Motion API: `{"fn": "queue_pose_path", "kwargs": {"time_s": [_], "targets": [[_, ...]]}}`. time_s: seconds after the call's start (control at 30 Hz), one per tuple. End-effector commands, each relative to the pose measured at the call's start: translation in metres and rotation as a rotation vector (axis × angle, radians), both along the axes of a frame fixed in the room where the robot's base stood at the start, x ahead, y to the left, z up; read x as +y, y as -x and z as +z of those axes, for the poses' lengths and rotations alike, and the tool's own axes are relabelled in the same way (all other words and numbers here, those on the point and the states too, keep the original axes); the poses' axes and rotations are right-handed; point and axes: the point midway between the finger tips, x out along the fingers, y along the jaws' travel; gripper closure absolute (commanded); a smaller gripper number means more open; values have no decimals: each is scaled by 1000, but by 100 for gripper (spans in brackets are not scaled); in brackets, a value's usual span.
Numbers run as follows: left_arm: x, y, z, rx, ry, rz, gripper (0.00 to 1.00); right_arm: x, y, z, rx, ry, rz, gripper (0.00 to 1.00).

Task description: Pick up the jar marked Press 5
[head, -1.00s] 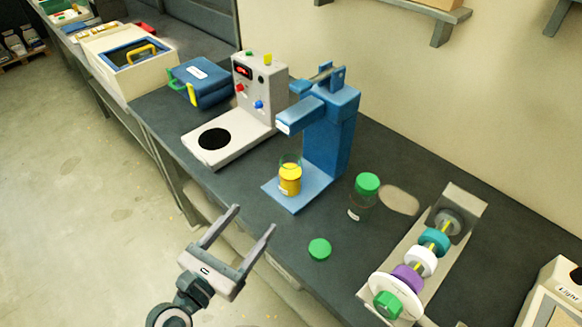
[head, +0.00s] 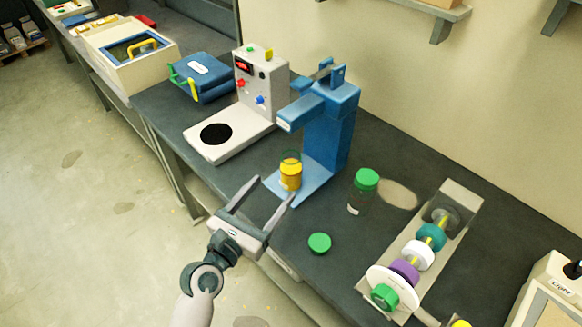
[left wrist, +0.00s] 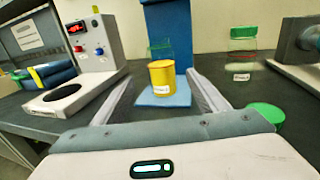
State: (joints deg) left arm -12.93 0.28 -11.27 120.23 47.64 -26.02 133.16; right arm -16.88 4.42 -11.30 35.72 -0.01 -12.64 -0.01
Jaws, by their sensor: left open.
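A clear open-topped jar with yellow contents (head: 290,176) stands upright on the base of the blue press (head: 328,135). It also shows in the left wrist view (left wrist: 162,76), with a white label too small to read. My left gripper (head: 275,188) is open and empty, at the bench's front edge, just in front of the jar. In the left wrist view the jar appears between the two fingers, beyond their tips, not touched. A green-lidded jar (head: 358,198) with a label stands to the right of the press. My right gripper is not in view.
A loose green lid (head: 319,243) lies on the dark bench near the front. A device with coloured discs (head: 420,255) stands at right. A grey-white machine (head: 262,90) with a round dark plate and a blue case (head: 205,80) stand at left.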

Motion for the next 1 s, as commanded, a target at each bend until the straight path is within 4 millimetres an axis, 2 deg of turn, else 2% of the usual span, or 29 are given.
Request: {"fn": "queue_pose_path", "kwargs": {"time_s": [0.07,0.23,0.77,1.0], "targets": [[-8,-13,2,0,0,-1,33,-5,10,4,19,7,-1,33],[-18,-31,1,0,0,0,33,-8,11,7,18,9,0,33],[-23,-38,-1,1,0,-1,33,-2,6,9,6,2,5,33],[-37,-58,-2,-1,-1,-2,33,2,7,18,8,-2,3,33]]}}
